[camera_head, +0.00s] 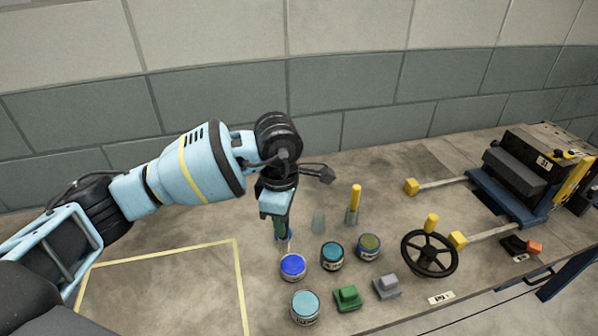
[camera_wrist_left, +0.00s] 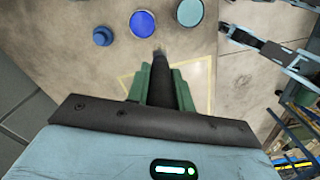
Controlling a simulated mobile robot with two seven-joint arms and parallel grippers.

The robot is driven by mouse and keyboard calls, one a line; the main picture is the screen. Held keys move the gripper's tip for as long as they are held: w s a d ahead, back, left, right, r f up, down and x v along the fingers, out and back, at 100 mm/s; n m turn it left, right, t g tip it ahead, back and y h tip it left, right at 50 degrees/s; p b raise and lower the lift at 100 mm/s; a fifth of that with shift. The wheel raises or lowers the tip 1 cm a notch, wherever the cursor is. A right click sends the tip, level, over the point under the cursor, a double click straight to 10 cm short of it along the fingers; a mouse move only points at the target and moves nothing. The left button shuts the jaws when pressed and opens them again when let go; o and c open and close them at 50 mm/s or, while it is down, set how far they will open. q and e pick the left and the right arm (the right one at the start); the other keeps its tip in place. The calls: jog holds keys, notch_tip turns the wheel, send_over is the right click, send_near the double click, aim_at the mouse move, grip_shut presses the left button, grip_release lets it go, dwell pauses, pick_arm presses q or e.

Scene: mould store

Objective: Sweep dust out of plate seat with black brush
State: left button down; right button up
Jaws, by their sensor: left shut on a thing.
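My left gripper (camera_head: 279,222) points down over the middle of the bench. In the left wrist view its green fingers (camera_wrist_left: 160,92) are shut on a dark tapered brush (camera_wrist_left: 158,85) with a small pale tip. In the head view the gripper mostly hides the brush. A small blue cup (camera_wrist_left: 102,36) stands beside it. A dark press-like machine with a blue base frame (camera_head: 508,196) stands at the right. A dark flat area lies by this frame; I cannot tell whether it is the plate seat, and no dust can be made out.
Several jars, including a blue-lidded one (camera_head: 293,266), a green block (camera_head: 347,297) and a grey block (camera_head: 387,286) lie in front. A black handwheel (camera_head: 429,253) stands before the machine. The taped area (camera_head: 237,270) is clear.

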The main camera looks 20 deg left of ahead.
pick_arm(q)
jog(key=s+a+f+m+p, duration=0.1)
jog(key=s+a+f+m, duration=0.2)
jog(key=s+f+m, duration=1.1)
jog(key=s+m, duration=0.1)
jog(key=m, duration=0.4)
pick_arm(e)
jog(key=shift+w+r, duration=0.5)
jog(key=shift+r, duration=0.4)
pick_arm(q)
jog(key=shift+f, duration=0.1)
